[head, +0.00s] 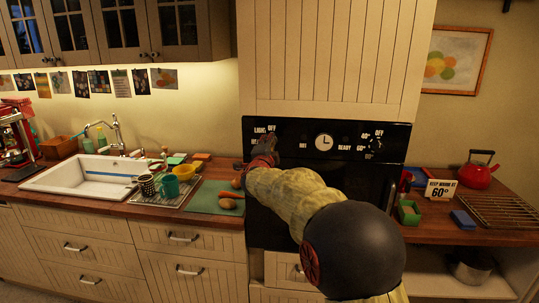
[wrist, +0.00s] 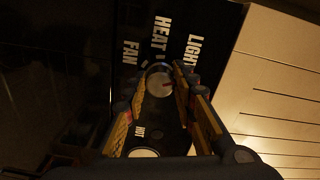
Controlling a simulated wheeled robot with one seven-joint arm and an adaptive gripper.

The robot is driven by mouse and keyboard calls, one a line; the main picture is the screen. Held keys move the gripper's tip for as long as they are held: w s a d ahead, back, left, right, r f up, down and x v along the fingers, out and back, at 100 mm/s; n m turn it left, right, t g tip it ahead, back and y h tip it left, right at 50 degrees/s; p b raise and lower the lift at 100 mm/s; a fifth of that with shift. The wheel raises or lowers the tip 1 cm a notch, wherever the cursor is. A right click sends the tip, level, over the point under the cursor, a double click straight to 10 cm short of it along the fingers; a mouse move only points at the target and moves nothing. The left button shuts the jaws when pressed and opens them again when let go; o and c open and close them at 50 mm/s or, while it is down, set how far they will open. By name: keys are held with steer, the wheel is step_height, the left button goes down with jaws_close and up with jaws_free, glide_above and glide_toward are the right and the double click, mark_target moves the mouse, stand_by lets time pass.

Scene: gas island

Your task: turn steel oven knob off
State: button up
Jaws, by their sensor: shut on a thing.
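The steel oven knob (wrist: 159,80) is a round metal cap on the black control panel (wrist: 147,45), with a small reddish mark on its face. The printed words HEAT, LIGHT and FAN stand around it. My gripper (wrist: 156,88) is shut on this knob, one finger on each side of it. In the head view my gripper (head: 266,150) is at the left part of the oven panel (head: 300,127) and hides the knob. The word OFF shows above it there. The exact angle of the knob's mark is too small and dark to tell.
A clock dial (head: 324,142) and a second knob (head: 376,143) are further right on the panel. A green board (head: 216,203) lies on the left counter beside the sink (head: 75,175). A red kettle (head: 480,168) and a "keep warm at 60°" sign (head: 441,189) stand on the right.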

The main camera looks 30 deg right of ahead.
steer(key=m+b, duration=0.4)
steer(key=m, duration=0.1)
stand_by(0.6)
steer(key=o, duration=1.1)
steer(key=v, duration=1.2)
